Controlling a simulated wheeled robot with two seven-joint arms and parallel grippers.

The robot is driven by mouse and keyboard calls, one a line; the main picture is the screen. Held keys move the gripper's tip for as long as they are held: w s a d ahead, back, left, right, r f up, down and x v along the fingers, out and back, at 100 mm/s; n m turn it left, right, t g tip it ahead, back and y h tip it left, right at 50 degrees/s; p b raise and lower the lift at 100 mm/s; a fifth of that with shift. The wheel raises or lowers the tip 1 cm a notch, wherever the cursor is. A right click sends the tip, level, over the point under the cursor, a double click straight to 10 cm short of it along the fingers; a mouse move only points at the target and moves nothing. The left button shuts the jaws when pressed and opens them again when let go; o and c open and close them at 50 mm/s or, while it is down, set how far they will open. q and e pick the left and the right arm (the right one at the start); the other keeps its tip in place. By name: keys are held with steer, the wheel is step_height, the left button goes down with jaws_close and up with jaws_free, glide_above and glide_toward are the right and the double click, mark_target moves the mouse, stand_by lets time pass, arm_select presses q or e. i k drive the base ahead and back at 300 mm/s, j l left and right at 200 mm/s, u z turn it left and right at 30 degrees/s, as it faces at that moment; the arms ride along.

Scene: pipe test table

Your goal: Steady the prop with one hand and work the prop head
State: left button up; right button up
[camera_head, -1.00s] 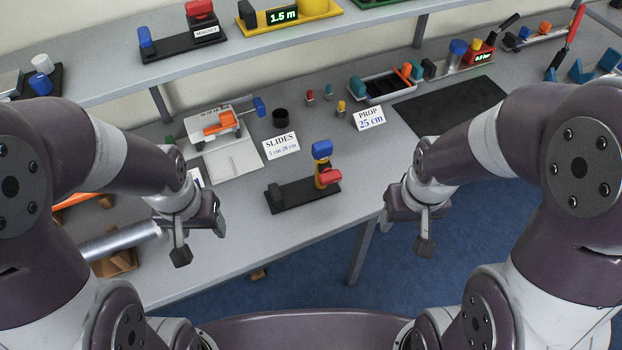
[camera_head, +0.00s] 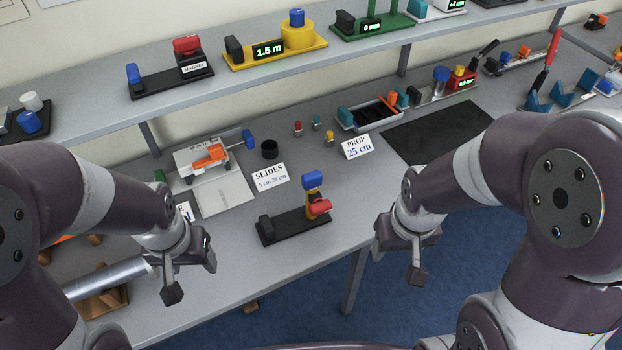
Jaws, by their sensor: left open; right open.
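A black block sits on the base's left end. A white card reading "PROP 25 cm" (camera_head: 357,146) stands behind it to the right. My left gripper (camera_head: 191,272) is open and empty, left of the stand. My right gripper (camera_head: 398,258) is open and empty, right of the stand past the table's front edge. Neither touches the stand.
A "SLIDES" card (camera_head: 270,177), a black cup (camera_head: 269,149) and a slide fixture (camera_head: 210,160) stand behind left. A black mat (camera_head: 437,131) lies behind right. A shelf with a yellow 1.5 m device (camera_head: 297,36) runs above the table. The tabletop beside the stand is clear.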

mark_target(310, 181)
steer(key=l+u, duration=0.75)
steer(key=l, duration=0.2)
steer(key=i+l, duration=0.05)
